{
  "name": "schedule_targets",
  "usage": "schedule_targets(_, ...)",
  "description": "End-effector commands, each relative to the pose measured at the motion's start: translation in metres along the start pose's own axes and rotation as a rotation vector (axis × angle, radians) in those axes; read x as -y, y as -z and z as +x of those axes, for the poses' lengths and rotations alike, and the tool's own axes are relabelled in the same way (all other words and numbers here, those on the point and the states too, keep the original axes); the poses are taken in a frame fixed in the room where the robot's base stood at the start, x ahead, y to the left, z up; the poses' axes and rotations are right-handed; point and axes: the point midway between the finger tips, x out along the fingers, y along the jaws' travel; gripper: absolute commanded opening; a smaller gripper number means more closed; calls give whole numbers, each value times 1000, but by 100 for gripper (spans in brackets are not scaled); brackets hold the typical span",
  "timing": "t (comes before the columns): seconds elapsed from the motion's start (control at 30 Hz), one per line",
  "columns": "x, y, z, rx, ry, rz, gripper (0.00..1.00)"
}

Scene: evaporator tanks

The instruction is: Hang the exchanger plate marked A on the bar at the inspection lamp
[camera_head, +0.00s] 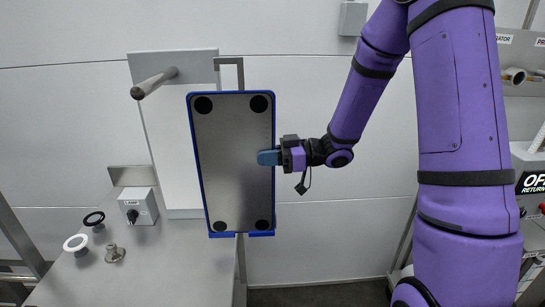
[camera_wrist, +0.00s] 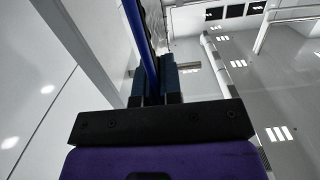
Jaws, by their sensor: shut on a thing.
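A grey exchanger plate (camera_head: 234,160) with a blue edge and dark round holes near its corners hangs upright, slightly tilted, in the head view. My gripper (camera_head: 270,158) is shut on its right edge, about midway down. In the wrist view the plate's blue edge (camera_wrist: 146,50) runs up between my gripper's fingers (camera_wrist: 154,80). No letter is legible on the visible face. The bar (camera_head: 155,82) juts from a grey wall bracket, up and left of the plate and apart from it. A pale white panel (camera_head: 170,140), perhaps the inspection lamp, stands behind, partly hidden by the plate.
A grey bench (camera_head: 150,265) lies below, with a switch box (camera_head: 138,205), a black ring knob (camera_head: 94,219), a white ring knob (camera_head: 76,243) and a metal fitting (camera_head: 114,253). A grey post (camera_head: 241,260) stands behind the plate.

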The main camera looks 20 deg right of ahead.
Motion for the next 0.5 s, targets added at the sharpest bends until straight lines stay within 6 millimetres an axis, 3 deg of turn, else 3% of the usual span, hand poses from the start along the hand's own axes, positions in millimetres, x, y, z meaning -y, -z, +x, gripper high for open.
schedule_targets(0.5,0,3,31,-2,2,-1,0)
